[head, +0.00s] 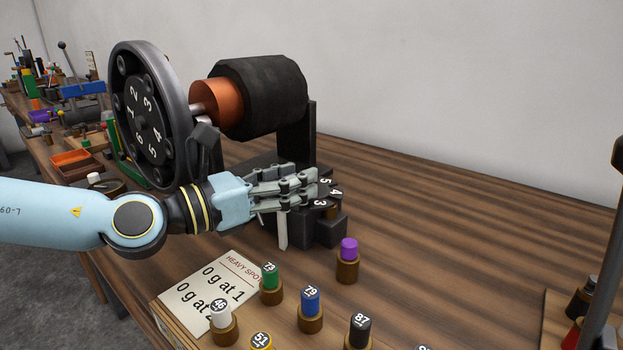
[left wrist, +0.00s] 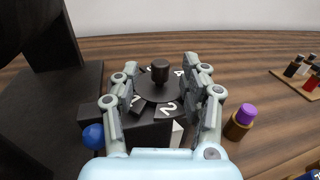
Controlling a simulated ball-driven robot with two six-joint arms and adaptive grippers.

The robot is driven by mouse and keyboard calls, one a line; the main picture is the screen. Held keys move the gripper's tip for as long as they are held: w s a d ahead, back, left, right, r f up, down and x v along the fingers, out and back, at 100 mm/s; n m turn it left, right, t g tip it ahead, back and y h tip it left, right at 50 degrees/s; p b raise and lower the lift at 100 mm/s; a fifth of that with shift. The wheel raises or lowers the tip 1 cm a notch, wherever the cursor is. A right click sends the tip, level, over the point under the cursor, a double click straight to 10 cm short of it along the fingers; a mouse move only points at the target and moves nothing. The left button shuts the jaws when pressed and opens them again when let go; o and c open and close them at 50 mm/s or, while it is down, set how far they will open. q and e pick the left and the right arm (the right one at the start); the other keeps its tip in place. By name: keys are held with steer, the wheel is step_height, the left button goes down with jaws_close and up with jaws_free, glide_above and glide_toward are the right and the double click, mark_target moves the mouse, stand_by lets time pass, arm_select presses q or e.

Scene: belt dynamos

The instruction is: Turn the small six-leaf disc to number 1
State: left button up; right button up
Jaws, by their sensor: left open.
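The small six-leaf disc (head: 333,193) is dark with white numbers and sits on a black block on the bench. In the left wrist view the disc (left wrist: 148,90) has a black centre knob (left wrist: 160,70), and leaves 1 and 2 face the wrist. My left gripper (head: 312,182) is open, with fingers on either side of the knob in the left wrist view (left wrist: 155,74). I cannot tell whether they touch the disc. A pale wedge (left wrist: 177,133) shows just below leaf 2. My right gripper is not in view.
A large numbered wheel (head: 150,117) and a black drum (head: 262,95) stand behind my left arm. A purple-topped peg (head: 348,262) stands right of the disc. Several numbered pegs and a HEAVY SPOT card (head: 205,290) are in front. The bench right is largely clear.

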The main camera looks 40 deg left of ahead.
arm_select(q)
steer(key=shift+w+d, duration=0.15)
steer(key=shift+w, duration=0.75)
steer(key=shift+w+d, duration=0.15)
steer(key=shift+w, duration=0.7)
steer(key=shift+c, duration=0.3)
jaws_close()
